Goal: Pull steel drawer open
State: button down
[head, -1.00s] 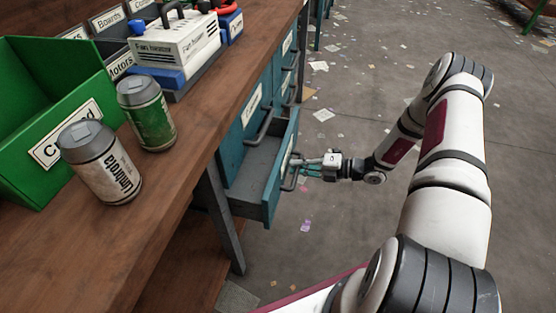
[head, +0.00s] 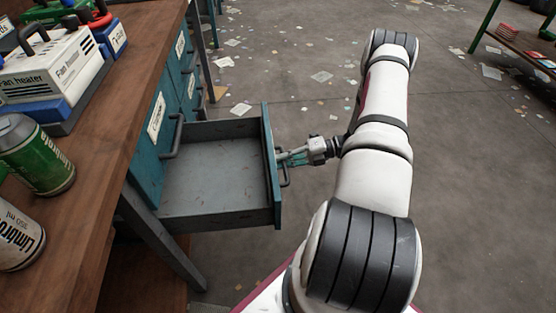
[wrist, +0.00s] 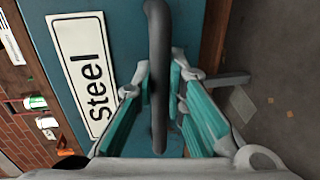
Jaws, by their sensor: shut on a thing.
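The steel drawer (head: 225,160) is pulled well out of the blue cabinet under the bench in the head view. Its grey inside looks empty. In the wrist view its blue front carries a white label reading "Steel" (wrist: 84,70). The drawer's dark bar handle (wrist: 158,75) runs between the fingers of my gripper (wrist: 160,85). My gripper (head: 284,157) is shut on this handle at the outer face of the drawer front in the head view.
The wooden bench (head: 125,110) at left carries a fan heater (head: 50,65), a green can (head: 35,155) and a white can (head: 15,238). Other cabinet drawers (head: 185,75) are closed. The floor right of the drawer is open, with scattered paper; a shelf (head: 515,50) stands far right.

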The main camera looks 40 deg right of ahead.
jog(key=c, duration=1.6)
grip_release()
jog(key=shift+d, duration=0.1)
jog(key=v, duration=1.1)
jog(key=shift+s+d, duration=0.25)
jog(key=shift+d, duration=0.05)
